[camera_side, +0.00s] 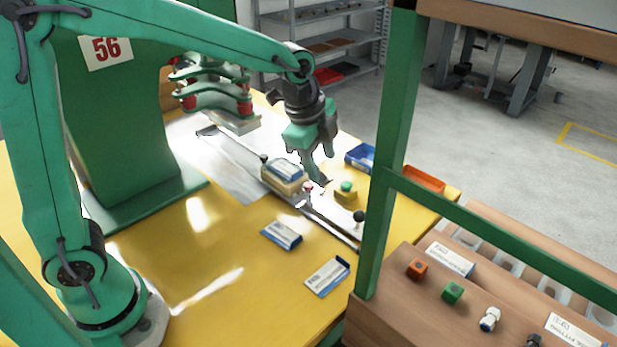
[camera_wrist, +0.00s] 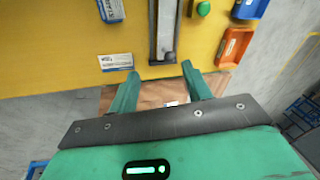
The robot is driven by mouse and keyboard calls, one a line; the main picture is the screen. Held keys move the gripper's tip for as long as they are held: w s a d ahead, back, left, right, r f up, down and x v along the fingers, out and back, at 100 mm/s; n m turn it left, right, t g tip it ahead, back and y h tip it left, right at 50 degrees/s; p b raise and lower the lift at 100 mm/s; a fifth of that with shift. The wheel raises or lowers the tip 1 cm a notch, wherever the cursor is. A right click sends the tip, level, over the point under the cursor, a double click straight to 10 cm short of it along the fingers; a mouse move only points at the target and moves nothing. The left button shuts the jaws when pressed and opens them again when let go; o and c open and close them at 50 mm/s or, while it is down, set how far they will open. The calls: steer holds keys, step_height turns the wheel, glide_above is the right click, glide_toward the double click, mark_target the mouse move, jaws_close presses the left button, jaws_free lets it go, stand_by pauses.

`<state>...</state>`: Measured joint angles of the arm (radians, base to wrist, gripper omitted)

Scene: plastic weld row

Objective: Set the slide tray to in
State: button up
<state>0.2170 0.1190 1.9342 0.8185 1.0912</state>
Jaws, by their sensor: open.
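The slide tray (camera_side: 285,187) is a beige block carrying a blue-and-white packet (camera_side: 287,169), on a metal rail (camera_side: 332,228) across the yellow table. A small pinkish knob (camera_side: 308,187) shows at its near right. The press head (camera_side: 235,122) stands farther back left along the rail, apart from the tray. My gripper (camera_side: 318,180) points down close to the tray's right side; contact cannot be told. In the wrist view my gripper (camera_wrist: 161,84) is open with nothing between its fingers, and the rail's end (camera_wrist: 163,50) lies just beyond them.
A green button (camera_side: 347,186) on a yellow box stands right of the rail. A blue bin (camera_side: 361,157) and an orange bin (camera_side: 424,179) lie behind it. Blue-and-white packets (camera_side: 281,235) lie on the front table. A green post (camera_side: 384,170) stands at the right.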

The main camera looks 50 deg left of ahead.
mark_target(358, 212)
steer(key=w+d+f+m, duration=0.5)
steer(key=f, duration=0.2)
steer(key=shift+w+g, duration=0.25)
steer(key=shift+g, duration=0.15)
steer(key=shift+d+f, duration=0.1)
steer(key=shift+f, duration=0.1)
steer(key=shift+w+d+f, duration=0.1)
steer(key=shift+w+f, duration=0.15)
steer(key=shift+f, duration=1)
steer(key=shift+w+a+f, duration=0.1)
steer(key=shift+w+f, duration=0.15)
steer(key=shift+f, duration=1)
steer(key=shift+w+d+f, duration=0.1)
steer(key=shift+w+f, duration=0.15)
steer(key=shift+f, duration=1)
steer(key=shift+c, duration=0.4)
jaws_close()
